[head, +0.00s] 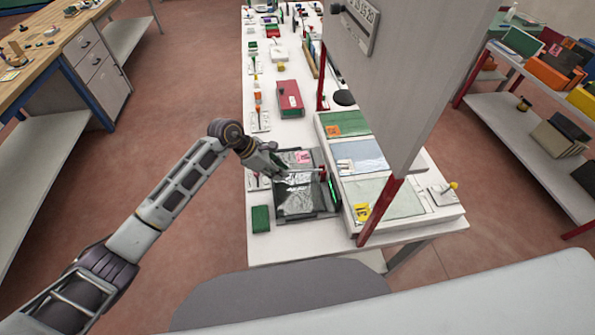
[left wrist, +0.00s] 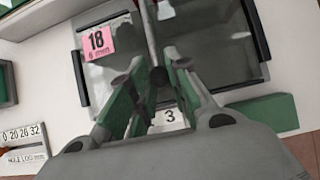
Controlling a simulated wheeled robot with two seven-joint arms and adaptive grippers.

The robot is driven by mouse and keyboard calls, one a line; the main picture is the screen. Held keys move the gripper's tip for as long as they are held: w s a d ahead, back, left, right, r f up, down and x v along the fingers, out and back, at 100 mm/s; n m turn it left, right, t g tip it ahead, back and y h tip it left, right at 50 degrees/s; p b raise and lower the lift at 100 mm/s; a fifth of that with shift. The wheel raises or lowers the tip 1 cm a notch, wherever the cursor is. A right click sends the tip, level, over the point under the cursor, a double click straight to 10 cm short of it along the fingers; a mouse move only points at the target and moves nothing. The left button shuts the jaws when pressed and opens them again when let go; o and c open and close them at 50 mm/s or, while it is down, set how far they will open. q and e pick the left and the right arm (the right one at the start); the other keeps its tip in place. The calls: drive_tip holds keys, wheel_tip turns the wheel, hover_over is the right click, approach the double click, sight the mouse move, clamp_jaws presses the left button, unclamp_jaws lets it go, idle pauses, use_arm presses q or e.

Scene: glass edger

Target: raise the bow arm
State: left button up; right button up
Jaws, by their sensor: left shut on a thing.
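A dark-framed flat unit (head: 307,212) lies on the white table, with a grey sheet-like surface and a pink "18" tag; it also shows in the left wrist view (left wrist: 215,65). A thin grey rod, which I take for the bow arm (left wrist: 149,32), crosses above it in the left wrist view. My left gripper (head: 281,168) is over the unit's left part in the head view. In the left wrist view, its green-padded fingers (left wrist: 155,90) are closed around the rod's near end, by a dark round knob (left wrist: 158,77). The held part is mostly hidden. My right gripper is not in view.
A green block (head: 260,219) stands at the unit's near left. A large grey upright panel (head: 410,70) on red posts rises to the right, over a tray of sheets (head: 380,200). A red box (head: 290,98) lies farther back. Open floor is left of the table.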

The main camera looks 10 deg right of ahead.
use_arm(q)
drive_tip(key=shift+d+r, duration=0.15)
drive_tip(key=shift+r, duration=0.7)
drive_tip(key=shift+d+r, duration=0.2)
drive_tip(key=shift+r, duration=0.35)
drive_tip(key=shift+d+r+p, duration=0.3)
drive_tip(key=shift+r+p, duration=0.05)
drive_tip(key=shift+r, duration=0.5)
drive_tip(key=shift+d+r, duration=0.1)
drive_tip(key=shift+r, duration=0.05)
drive_tip(key=shift+r, duration=0.15)
drive_tip(key=shift+d+r, duration=0.7)
drive_tip(key=shift+r, duration=0.35)
